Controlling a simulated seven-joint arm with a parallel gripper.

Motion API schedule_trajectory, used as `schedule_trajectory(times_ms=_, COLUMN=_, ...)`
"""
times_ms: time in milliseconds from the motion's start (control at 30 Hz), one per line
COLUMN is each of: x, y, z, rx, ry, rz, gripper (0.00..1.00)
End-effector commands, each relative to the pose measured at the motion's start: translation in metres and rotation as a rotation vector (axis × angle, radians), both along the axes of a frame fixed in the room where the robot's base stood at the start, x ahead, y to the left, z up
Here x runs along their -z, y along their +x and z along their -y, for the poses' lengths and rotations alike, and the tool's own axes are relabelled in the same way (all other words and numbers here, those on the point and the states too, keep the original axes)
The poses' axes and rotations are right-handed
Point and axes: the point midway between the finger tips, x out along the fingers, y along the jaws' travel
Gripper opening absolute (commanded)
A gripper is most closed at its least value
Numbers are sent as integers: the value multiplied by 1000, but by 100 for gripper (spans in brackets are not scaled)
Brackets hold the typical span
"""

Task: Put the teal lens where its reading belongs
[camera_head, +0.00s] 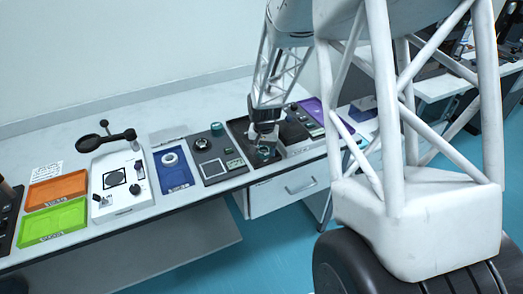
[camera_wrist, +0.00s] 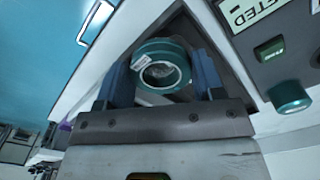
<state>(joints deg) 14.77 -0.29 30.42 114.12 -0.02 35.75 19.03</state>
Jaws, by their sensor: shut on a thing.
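The teal lens (camera_wrist: 165,47) is a thick ring with a small white label on its rim. In the wrist view it sits between the two blue fingers of my gripper (camera_wrist: 160,72), which is shut on it. In the head view my gripper (camera_head: 264,140) points down, with the teal lens (camera_head: 264,153) at its tips, over the front part of a dark tray (camera_head: 238,125). I cannot tell whether the lens touches the tray. A grey instrument (camera_head: 218,152) with a display stands just left; in the wrist view its display (camera_wrist: 250,12) shows letters ending in "ETED".
Left along the bench are a blue tray (camera_head: 183,183) holding a pale ring, a white instrument (camera_head: 120,207) with a raised dark arm, an orange tray (camera_head: 57,190) and a green tray (camera_head: 50,222). A purple tray (camera_head: 309,106) lies to the right, partly hidden by my arm.

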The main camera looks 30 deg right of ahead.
Motion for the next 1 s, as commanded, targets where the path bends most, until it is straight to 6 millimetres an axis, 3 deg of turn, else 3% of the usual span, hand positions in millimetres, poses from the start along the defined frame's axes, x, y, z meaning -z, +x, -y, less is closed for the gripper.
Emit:
schedule_trajectory(times_ms=300, x=3, y=32, z=8, rx=0, ry=0, rz=0, gripper=37)
schedule_trajectory(times_ms=767, x=5, y=35, z=9, rx=0, ry=1, rz=-1, gripper=37)
schedule_trajectory(times_ms=1000, x=26, y=35, z=9, rx=0, ry=1, rz=-3, gripper=37)
